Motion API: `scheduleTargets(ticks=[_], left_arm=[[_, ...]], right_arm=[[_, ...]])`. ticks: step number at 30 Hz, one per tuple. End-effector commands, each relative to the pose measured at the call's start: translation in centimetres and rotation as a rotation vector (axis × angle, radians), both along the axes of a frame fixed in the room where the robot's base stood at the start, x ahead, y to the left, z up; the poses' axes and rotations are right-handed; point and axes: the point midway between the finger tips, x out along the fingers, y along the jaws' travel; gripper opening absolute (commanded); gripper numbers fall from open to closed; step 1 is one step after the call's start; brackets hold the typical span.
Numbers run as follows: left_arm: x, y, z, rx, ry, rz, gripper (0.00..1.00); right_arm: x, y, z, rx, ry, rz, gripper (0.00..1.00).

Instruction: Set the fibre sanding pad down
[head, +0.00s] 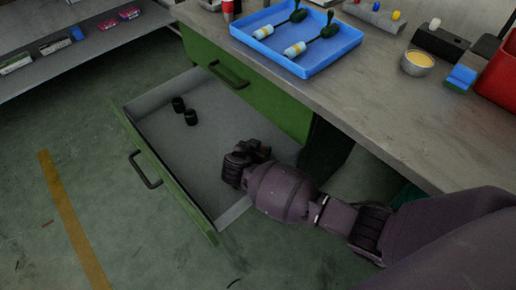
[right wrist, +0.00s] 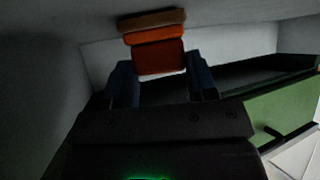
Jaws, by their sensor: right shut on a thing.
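The fibre sanding pad (right wrist: 158,57), an orange block with a brown layer, shows in the right wrist view between the fingers of my right gripper (right wrist: 161,76). The gripper is shut on it. In the head view my right gripper (head: 246,161) is low inside the open green drawer (head: 155,170), near its right end. The pad is mostly hidden there by the gripper. The pad's far end is close to a grey surface in the wrist view; I cannot tell whether it touches. My left gripper is not in view.
Above is the workbench (head: 360,105) with a blue tray (head: 340,48), a small bowl (head: 417,63) and a red bin (head: 499,80). A shelf (head: 60,62) is at upper left.

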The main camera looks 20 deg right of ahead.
Motion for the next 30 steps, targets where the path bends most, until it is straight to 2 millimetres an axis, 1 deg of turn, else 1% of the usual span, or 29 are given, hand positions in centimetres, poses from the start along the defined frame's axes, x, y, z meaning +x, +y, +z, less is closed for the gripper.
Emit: scheduleTargets(ticks=[4, 5, 9, 10, 17, 20, 23, 26, 30], left_arm=[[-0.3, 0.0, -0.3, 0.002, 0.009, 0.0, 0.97], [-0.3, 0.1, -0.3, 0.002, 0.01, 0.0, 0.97], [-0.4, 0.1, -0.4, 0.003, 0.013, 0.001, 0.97], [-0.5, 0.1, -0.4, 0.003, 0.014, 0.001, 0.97], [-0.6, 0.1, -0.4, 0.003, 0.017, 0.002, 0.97], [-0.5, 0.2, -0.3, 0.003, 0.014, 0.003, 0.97], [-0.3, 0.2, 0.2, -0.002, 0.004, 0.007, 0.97], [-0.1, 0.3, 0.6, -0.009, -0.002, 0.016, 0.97], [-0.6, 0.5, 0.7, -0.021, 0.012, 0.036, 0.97]], right_arm=[[0.0, 0.0, -0.4, 0.0, 0.002, 0.0, 0.24], [0.0, 0.0, -0.4, 0.0, 0.002, 0.0, 0.54], [0.0, 0.0, -0.3, 0.0, 0.0, 0.0, 0.75], [0.0, 0.0, -0.3, 0.0, 0.0, 0.0, 0.78], [0.0, 0.0, -0.3, 0.0, 0.0, 0.0, 0.78], [0.0, 0.0, 0.1, -0.001, -0.002, 0.001, 0.78], [-0.4, 0.6, 0.8, 0.001, -0.003, 0.001, 0.78], [-1.2, 1.5, 2.0, 0.002, -0.006, 0.001, 0.78], [-2.7, 3.2, 3.8, 0.003, -0.009, 0.001, 0.78]])
